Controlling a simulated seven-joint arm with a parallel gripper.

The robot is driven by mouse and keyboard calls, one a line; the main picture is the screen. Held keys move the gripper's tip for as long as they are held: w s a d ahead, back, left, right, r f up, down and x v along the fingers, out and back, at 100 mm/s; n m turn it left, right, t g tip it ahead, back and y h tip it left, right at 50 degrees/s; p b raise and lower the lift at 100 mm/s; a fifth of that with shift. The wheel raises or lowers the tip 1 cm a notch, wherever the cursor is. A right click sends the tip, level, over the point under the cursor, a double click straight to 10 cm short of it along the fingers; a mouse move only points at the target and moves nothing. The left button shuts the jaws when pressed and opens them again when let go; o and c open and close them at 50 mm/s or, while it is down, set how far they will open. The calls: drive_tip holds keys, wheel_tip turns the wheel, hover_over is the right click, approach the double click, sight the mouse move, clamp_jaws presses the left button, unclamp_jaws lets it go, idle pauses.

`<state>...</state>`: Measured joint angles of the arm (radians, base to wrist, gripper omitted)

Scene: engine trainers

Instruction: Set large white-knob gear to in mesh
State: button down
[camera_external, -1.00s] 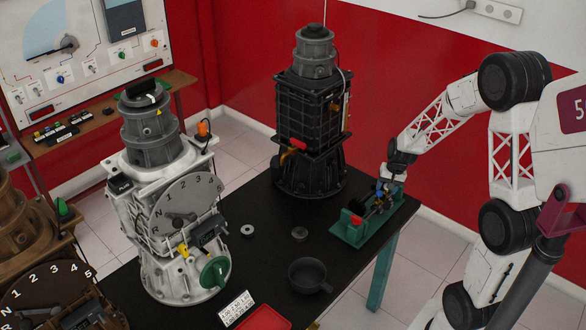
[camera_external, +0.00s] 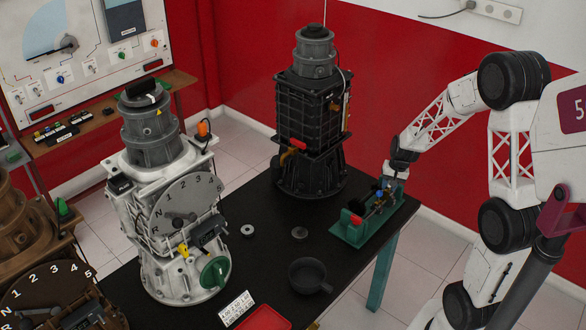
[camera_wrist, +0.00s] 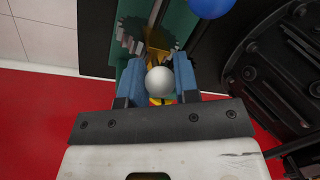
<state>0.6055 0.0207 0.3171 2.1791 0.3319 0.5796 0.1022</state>
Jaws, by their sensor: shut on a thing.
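The white knob (camera_wrist: 160,80) shows in the wrist view between the two blue fingers of my gripper (camera_wrist: 159,75), which is shut on it. A dark toothed gear (camera_wrist: 130,36) lies just beyond the fingers on a green base. Part of a second dark gear and a yellow part show behind the knob, mostly hidden. In the external view my gripper (camera_external: 392,181) is low over the green gear stand (camera_external: 345,232) at the table's right edge. Whether the gears' teeth touch cannot be told.
A blue knob (camera_wrist: 208,6) shows at the top of the wrist view, and a red knob (camera_external: 355,219) at the stand's front. The black engine (camera_external: 312,120) stands left of the stand. A dark pan (camera_external: 308,275) and small discs lie on the black table (camera_external: 270,205).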

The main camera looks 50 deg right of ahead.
drive_tip(key=shift+d, duration=1.55)
drive_tip(key=c, duration=0.9)
unclamp_jaws()
drive_tip(key=shift+o, duration=0.2)
drive_tip(key=shift+r, duration=0.15)
wheel_tip(320, 180, up, 7)
drive_tip(key=s, duration=0.1)
drive_tip(key=shift+s+d+r, duration=0.15)
drive_tip(key=shift+d+r, duration=0.05)
drive_tip(key=shift+d, duration=0.2)
drive_tip(key=shift+a, duration=0.1)
